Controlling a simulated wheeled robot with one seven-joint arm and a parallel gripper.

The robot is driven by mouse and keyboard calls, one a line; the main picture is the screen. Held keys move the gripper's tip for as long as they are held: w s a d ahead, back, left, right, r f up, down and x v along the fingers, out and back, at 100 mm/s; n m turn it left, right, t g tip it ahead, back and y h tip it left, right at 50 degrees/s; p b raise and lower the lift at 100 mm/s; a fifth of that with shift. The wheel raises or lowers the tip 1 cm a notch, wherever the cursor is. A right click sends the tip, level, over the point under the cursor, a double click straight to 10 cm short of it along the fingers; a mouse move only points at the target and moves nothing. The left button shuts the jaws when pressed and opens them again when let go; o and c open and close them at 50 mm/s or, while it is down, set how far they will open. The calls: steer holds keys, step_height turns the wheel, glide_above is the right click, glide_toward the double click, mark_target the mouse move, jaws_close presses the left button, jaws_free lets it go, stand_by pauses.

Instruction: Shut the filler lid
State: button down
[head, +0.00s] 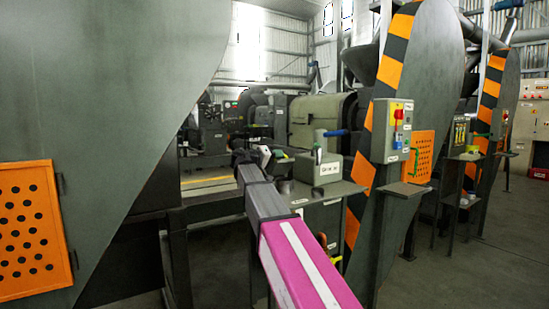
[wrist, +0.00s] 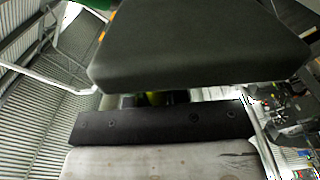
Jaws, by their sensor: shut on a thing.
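My arm reaches away from the lower middle of the head view, and my gripper (head: 264,156) is at its far end, small and partly hidden by the arm. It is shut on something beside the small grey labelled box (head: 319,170). The held part looks like part of the filler lid, but its outline is unclear. In the wrist view a wide dark slab (wrist: 200,48) fills the top, close to the camera. A black bar with screws (wrist: 165,123) and a scuffed pale grey surface (wrist: 165,160) lie below it. I cannot tell how far the lid is open.
A large grey guard (head: 100,90) with an orange vent panel (head: 32,230) is close on the left.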

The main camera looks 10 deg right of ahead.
mark_target(284, 162)
steer(key=s+m, duration=0.1)
steer(key=s+d+m, duration=0.1)
steer(key=m, duration=0.1)
steer(key=s+f+m, duration=0.1)
steer(key=shift+s+d+m, duration=0.25)
steer(key=shift+s+m, duration=0.05)
steer(key=shift+s+d+f+m, duration=0.2)
steer(key=shift+s+f+m, duration=0.25)
steer(key=shift+m, duration=0.45)
steer(key=shift+s+d+f+m, duration=0.2)
steer(key=shift+s+f+m, duration=0.25)
steer(key=shift+m, duration=0.45)
steer(key=shift+s, duration=0.1)
steer(key=c, duration=1.1)
jaws_free()
steer(key=shift+a, duration=0.1)
steer(key=shift+a, duration=0.25)
steer(key=v, duration=1)
steer(key=shift+s, duration=0.1)
